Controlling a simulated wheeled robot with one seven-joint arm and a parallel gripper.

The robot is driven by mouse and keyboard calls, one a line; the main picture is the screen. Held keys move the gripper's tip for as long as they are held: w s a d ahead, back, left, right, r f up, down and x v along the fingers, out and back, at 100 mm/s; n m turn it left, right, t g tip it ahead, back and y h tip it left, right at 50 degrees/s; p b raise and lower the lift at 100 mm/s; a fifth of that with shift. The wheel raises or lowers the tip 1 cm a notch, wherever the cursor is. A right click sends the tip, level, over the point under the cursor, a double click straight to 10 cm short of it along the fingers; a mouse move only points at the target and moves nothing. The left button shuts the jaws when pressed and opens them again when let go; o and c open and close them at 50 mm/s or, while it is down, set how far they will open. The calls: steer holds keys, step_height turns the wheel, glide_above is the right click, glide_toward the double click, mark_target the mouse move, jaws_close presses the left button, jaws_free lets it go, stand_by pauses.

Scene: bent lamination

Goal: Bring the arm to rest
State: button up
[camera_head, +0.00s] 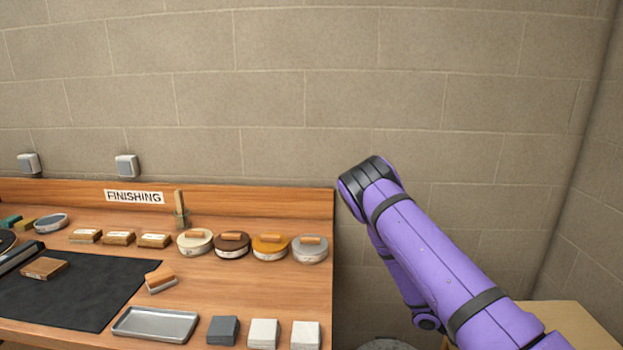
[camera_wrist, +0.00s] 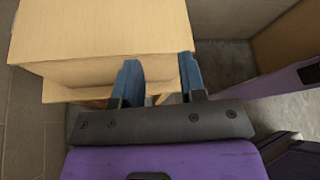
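My purple arm shows at the right in the head view, raised and bent, clear of the workbench (camera_head: 250,290). My gripper is not visible in the head view. In the wrist view my gripper (camera_wrist: 160,78) has its two blue fingers apart, with nothing between them. Beyond the fingers is a pale wooden box or cabinet (camera_wrist: 100,35). I cannot tell how far the fingers are from it.
On the bench are a black mat (camera_head: 75,297), a metal tray (camera_head: 155,324), several round tins and sanding blocks, and a brush (camera_head: 180,212). A pale wooden surface (camera_head: 575,325) stands at the lower right. A block wall (camera_head: 300,100) is behind.

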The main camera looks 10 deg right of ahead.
steer(key=s+a+r+m+t+y, duration=0.15)
steer(key=a+r+m+y, duration=0.4)
steer(key=r, duration=0.95)
steer(key=w+a+r+m+t+y, duration=0.1)
steer(key=a+r+m+t+y, duration=0.15)
steer(key=a+r+m, duration=0.85)
steer(key=s+a+r+t+y, duration=0.2)
steer(key=s+a+r+t, duration=0.1)
steer(key=s+r, duration=0.6)
steer(key=s+a+r+t+y, duration=0.2)
steer(key=s+a+r, duration=0.3)
steer(key=s+r, duration=0.4)
step_height(320, 180, up, 4)
steer(key=shift+s+a+f+t, duration=0.15)
steer(key=shift+s+f+t, duration=0.2)
steer(key=shift+t, duration=0.35)
steer(key=shift+r+m, duration=0.1)
steer(key=shift+m, duration=0.15)
